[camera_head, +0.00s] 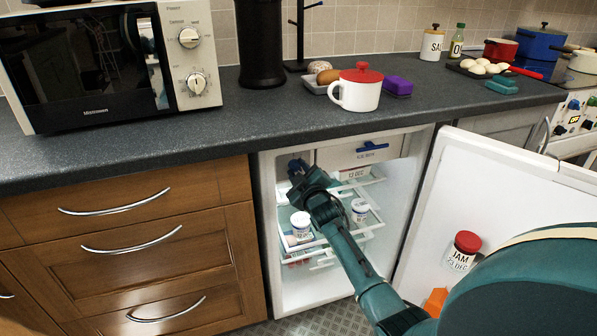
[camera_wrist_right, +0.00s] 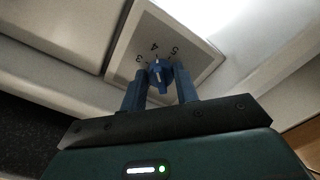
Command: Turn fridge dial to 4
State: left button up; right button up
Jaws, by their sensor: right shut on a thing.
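The fridge dial (camera_wrist_right: 157,76) is a small blue knob with a white mark, on a pale panel with the numbers 3, 4 and 5 in the right wrist view. The white mark points roughly towards the 4. My right gripper (camera_wrist_right: 160,82) is shut on the dial, one blue finger on each side. In the head view my right gripper (camera_head: 299,172) reaches into the upper left of the open fridge (camera_head: 283,270) and hides the dial. My left gripper is not in view.
The fridge door (camera_head: 490,185) stands open at the right, with a red-lidded jam jar (camera_head: 463,252) on it. Fridge shelves hold white jars (camera_head: 301,225) close below my arm. The grey worktop (camera_head: 230,125) is above, and wooden drawers (camera_head: 140,240) stand left.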

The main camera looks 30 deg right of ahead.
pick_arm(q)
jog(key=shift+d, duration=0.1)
pick_arm(e)
jog(key=o, duration=1)
jog(key=shift+c, duration=0.2)
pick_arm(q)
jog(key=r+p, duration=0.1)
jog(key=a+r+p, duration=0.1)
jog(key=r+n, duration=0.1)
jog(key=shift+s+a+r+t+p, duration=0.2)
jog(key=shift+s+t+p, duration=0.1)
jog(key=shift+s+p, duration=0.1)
pick_arm(e)
jog(key=v, duration=1.3)
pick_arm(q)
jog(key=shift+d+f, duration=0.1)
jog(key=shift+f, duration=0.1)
pick_arm(e)
jog(key=shift+s+f, duration=0.1)
jog(key=shift+s, duration=0.05)
